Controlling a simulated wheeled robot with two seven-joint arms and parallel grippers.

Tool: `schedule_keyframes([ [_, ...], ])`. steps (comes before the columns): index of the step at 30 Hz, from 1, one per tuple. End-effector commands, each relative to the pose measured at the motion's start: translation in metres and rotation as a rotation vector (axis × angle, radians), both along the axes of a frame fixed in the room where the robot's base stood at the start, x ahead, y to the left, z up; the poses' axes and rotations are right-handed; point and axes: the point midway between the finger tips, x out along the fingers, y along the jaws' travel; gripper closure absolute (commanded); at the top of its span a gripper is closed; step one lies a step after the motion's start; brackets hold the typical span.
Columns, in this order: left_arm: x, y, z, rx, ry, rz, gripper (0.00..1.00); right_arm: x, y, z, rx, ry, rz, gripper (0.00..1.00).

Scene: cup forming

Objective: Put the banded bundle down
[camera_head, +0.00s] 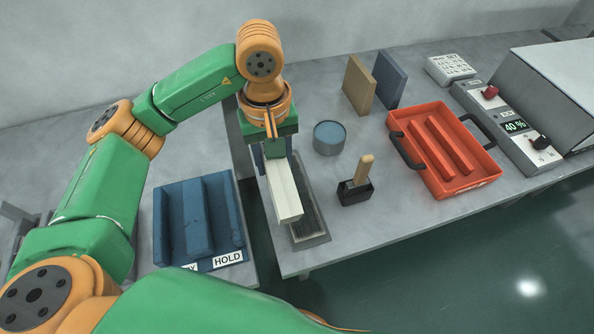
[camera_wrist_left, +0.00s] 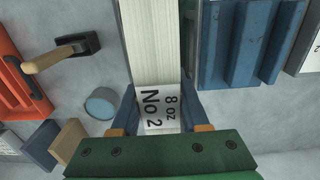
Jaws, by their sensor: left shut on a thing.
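My left gripper (camera_head: 273,147) is shut on the banded bundle (camera_head: 284,190), a long cream stack. In the left wrist view, the gripper (camera_wrist_left: 158,112) has its blue fingers on both sides of the bundle (camera_wrist_left: 153,45). A white band marked "8 oz No 2" (camera_wrist_left: 161,104) lies between the fingers. In the head view the bundle overlaps a grey frame with a dark ribbed inside (camera_head: 313,240); I cannot tell whether they touch. A blue ridged tray labelled HOLD (camera_head: 228,259) lies to the left, apart from the bundle. My right gripper is not in view.
A blue-topped round tin (camera_head: 329,138) and a wooden-handled stamp in a black holder (camera_head: 355,193) stand close on the right. Further right are an orange ridged tray (camera_head: 479,185), two upright boards (camera_head: 358,85) and a control box (camera_head: 507,124). A gap separates the two tables.

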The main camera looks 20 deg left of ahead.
Motion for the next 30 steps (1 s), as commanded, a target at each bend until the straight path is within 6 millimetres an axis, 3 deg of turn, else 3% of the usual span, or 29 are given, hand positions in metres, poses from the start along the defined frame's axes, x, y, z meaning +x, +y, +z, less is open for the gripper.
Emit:
schedule_keyframes([
  [1,0.005,-0.007,-0.015,-0.003,0.011,-0.002,1.0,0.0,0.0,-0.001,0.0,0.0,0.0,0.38],
  [6,0.025,-0.02,-0.04,0.0,0.006,0.001,1.0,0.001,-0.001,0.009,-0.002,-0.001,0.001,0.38],
  [15,0.034,-0.026,-0.08,0.003,0.003,0.001,1.0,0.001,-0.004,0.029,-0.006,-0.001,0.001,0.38],
  [26,0.034,-0.026,-0.088,0.002,-0.001,0.0,1.0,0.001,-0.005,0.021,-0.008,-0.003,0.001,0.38],
  [27,0.034,-0.026,-0.088,0.002,0.0,0.0,0.47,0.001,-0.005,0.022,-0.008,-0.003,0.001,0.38],
  [30,0.034,-0.026,-0.087,0.002,0.0,0.0,0.25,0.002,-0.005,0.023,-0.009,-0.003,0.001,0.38],
])
